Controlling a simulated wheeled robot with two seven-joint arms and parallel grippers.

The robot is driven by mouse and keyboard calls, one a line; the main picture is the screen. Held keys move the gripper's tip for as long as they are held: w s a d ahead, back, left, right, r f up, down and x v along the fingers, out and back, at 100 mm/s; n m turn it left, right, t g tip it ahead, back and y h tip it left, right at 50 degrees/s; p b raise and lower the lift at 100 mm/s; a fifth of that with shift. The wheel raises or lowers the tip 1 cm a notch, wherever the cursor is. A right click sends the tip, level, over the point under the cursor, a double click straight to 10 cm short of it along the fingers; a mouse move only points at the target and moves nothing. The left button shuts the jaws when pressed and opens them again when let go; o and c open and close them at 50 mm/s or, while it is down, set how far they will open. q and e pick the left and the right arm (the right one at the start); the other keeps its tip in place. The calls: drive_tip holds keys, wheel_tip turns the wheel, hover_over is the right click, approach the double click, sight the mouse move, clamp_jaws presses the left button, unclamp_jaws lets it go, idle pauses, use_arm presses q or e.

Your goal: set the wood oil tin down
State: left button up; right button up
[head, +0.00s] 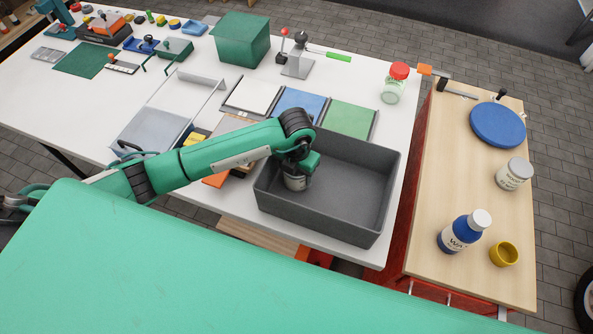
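My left arm reaches in from the left, and its wrist points down over the left end of the dark grey bin (345,222). A small grey-and-white cylinder (297,183) shows directly below the wrist, inside the bin's outline. It may be the wood oil tin, but I cannot read a label or tell whether it touches the bin floor. My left gripper's fingers are hidden under the wrist, so its grip does not show. My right gripper is not in view.
The rest of the bin looks empty. Right of it, the wooden bench top (460,180) holds a blue disc (498,125), a labelled grey-lidded container (513,174), a blue bottle (463,232) and a yellow cup (503,254). A red-lidded jar (394,84) stands behind the bin.

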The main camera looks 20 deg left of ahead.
use_arm(q)
drive_tip(key=o, duration=1.2)
drive_tip(key=shift+r, duration=0.15)
drive_tip(key=shift+w+r, duration=0.1)
drive_tip(key=shift+r, duration=0.25)
wheel_tip(320, 180, up, 11)
drive_tip(key=shift+r+b, duration=0.1)
drive_tip(key=shift+b, duration=1.05)
